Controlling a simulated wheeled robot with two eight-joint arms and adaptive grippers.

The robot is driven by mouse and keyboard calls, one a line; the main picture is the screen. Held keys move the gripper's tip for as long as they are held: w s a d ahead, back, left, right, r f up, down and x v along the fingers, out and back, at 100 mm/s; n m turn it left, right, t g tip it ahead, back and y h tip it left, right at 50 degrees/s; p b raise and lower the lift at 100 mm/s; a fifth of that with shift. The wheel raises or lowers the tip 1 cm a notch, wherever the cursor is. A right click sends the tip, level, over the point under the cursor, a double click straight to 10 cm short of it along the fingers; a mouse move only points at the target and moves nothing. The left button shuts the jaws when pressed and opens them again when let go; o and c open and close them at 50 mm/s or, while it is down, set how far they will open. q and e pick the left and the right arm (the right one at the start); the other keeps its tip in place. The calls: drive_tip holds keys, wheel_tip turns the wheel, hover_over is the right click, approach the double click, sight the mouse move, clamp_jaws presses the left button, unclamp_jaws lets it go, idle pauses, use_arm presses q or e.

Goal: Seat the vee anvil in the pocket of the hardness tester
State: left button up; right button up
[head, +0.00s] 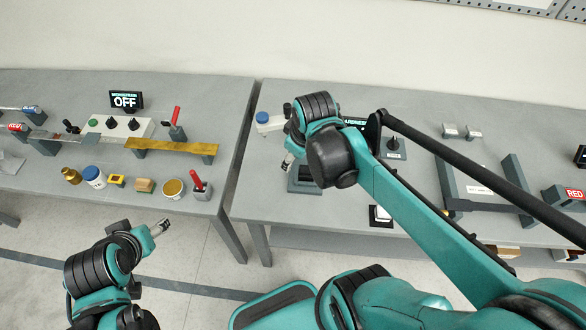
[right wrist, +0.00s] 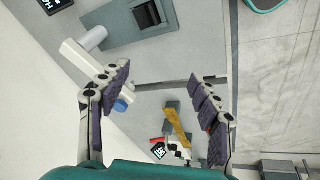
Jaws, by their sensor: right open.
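My right gripper (right wrist: 165,100) is open in the right wrist view, with nothing between its fingers. In the head view it (head: 289,162) hangs over the left end of the right table. A dark grey base with a recessed top (right wrist: 160,32), apparently the hardness tester, lies beyond the fingers; it also shows partly behind my right arm in the head view (head: 303,183). I cannot pick out the vee anvil for sure; two small grey blocks (head: 450,131) (head: 473,132) stand at the back of the right table. My left gripper (head: 161,228) is in front of the left table, its jaws unclear.
A dark grey frame (head: 482,188) lies farther right. The left table holds a yellow beam (head: 172,147), small pots and a red-handled tool (head: 175,120). A gap separates the tables.

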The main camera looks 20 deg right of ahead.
drive_tip(key=s+a+r+m+t, duration=0.1)
drive_tip(key=s+a+m+t, duration=0.2)
drive_tip(key=s+a+m, duration=0.1)
drive_tip(key=shift+s+r+m, duration=0.25)
drive_tip(key=shift+s+m, duration=0.4)
drive_tip(key=shift+m, duration=0.05)
